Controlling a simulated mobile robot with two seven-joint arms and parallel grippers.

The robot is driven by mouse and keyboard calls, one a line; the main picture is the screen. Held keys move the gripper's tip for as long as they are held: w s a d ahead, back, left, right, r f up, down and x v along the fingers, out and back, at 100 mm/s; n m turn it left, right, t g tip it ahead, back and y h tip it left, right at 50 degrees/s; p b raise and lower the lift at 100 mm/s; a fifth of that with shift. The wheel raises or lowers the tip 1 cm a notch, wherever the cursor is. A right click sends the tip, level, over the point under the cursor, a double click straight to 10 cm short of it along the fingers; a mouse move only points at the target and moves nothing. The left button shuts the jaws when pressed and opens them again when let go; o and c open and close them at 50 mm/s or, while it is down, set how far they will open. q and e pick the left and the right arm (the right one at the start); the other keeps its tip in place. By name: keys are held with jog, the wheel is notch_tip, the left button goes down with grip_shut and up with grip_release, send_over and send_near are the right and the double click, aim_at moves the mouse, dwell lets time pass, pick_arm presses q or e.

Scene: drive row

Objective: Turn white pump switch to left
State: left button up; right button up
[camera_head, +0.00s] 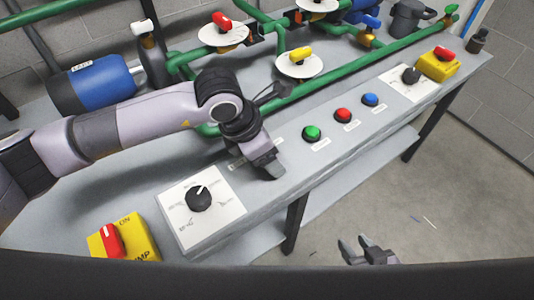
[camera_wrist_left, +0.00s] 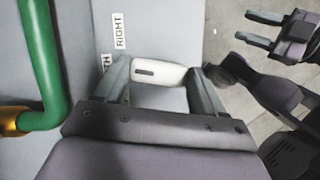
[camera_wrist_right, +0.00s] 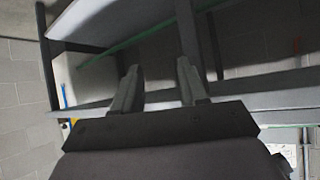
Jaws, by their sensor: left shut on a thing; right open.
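The white pump switch (camera_wrist_left: 160,73) shows in the left wrist view between the fingers of my left gripper (camera_wrist_left: 157,82), which is shut on it. A dark slot mark shows on its top. Beside it are a RIGHT label (camera_wrist_left: 120,32) and a partly hidden label ending in TH. In the head view my left gripper (camera_head: 262,164) is down at the grey panel's front part and hides the switch. My right gripper (camera_head: 362,250) is open and empty in front of the panel, low over the floor. It also shows open in the right wrist view (camera_wrist_right: 158,82).
A black rotary knob (camera_head: 199,198) and a red switch on a yellow box (camera_head: 112,241) are at the near left. Green, red and blue buttons (camera_head: 343,115) lie right of my left gripper. Green pipes (camera_head: 350,62) with valves run behind.

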pick_arm(q)
jog(key=n+t+b, duration=0.1)
jog(key=n+b, duration=0.1)
jog(key=shift+f+n+y, duration=0.15)
jog(key=shift+n+y, duration=0.15)
jog(key=shift+n, duration=0.1)
jog(key=n+b, duration=0.2)
jog(key=shift+s+d+n+t+y, duration=0.1)
jog(key=shift+d+n+t+y, duration=0.05)
jog(key=shift+n+t+y, duration=0.2)
jog(key=n+b, duration=0.1)
jog(key=n, duration=0.1)
jog(key=n+y+b, duration=0.1)
jog(key=n+b, duration=0.1)
jog(key=shift+t+y, duration=0.25)
jog(key=shift+t, duration=0.1)
jog(key=shift+n+y+b, duration=0.3)
jog(key=shift+n+b, duration=0.2)
jog(key=shift+n, duration=0.15)
jog(key=shift+d+r, duration=0.1)
jog(key=shift+r, duration=0.1)
jog(key=o, duration=1)
jog(key=shift+o, duration=0.2)
jog(key=v, duration=0.7)
